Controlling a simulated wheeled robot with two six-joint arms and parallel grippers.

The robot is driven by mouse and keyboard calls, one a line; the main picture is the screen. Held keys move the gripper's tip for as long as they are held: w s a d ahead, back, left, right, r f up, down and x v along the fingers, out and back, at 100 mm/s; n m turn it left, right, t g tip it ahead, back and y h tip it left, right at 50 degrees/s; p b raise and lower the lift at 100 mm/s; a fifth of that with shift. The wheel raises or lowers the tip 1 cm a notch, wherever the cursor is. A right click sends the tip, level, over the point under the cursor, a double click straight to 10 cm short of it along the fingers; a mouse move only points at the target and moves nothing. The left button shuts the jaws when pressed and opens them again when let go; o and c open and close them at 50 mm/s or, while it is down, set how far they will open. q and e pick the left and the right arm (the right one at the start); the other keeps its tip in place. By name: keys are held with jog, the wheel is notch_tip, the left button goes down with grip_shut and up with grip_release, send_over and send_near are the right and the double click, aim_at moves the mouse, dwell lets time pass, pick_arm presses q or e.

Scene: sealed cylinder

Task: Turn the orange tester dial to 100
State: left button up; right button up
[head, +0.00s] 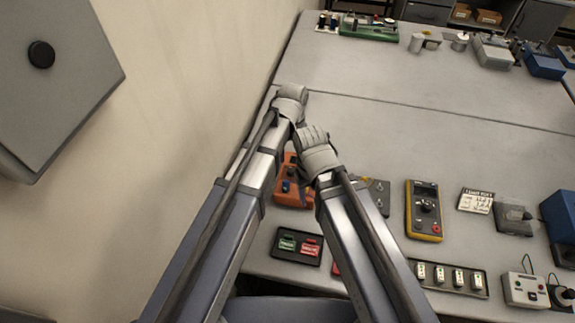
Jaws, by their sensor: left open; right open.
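A tester with an orange-yellow rim and dark face (436,229) lies on the bench right of my arms. Its round dark dial (427,206) sits mid-face; I cannot read its setting. An orange-red box (293,193) with a blue part on top lies between my forearms, partly hidden by them. My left gripper (291,95) is open over the bench's left edge, beyond the orange-red box. My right gripper (314,136) is open just right of and below it, up and left of the tester. Neither gripper is seen holding anything.
A black tray with green and red pieces (297,246) lies near the front edge. A strip of white switches (447,278) lies below the tester, and a white label card (476,201) to its right. A wall is on the left. The bench middle (430,125) is clear.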

aim_at(292, 170)
pick_arm(q)
jog(key=shift+a+f+b, duration=0.1)
jog(key=shift+f+b, duration=0.5)
jog(key=shift+f, duration=0.15)
notch_tip(292, 170, down, 6)
jog(key=b, duration=0.6)
jog(key=shift+f, duration=0.15)
pick_arm(e)
notch_tip(292, 170, down, 8)
jog(key=shift+r, duration=0.15)
pick_arm(q)
jog(key=shift+c, duration=0.2)
grip_shut()
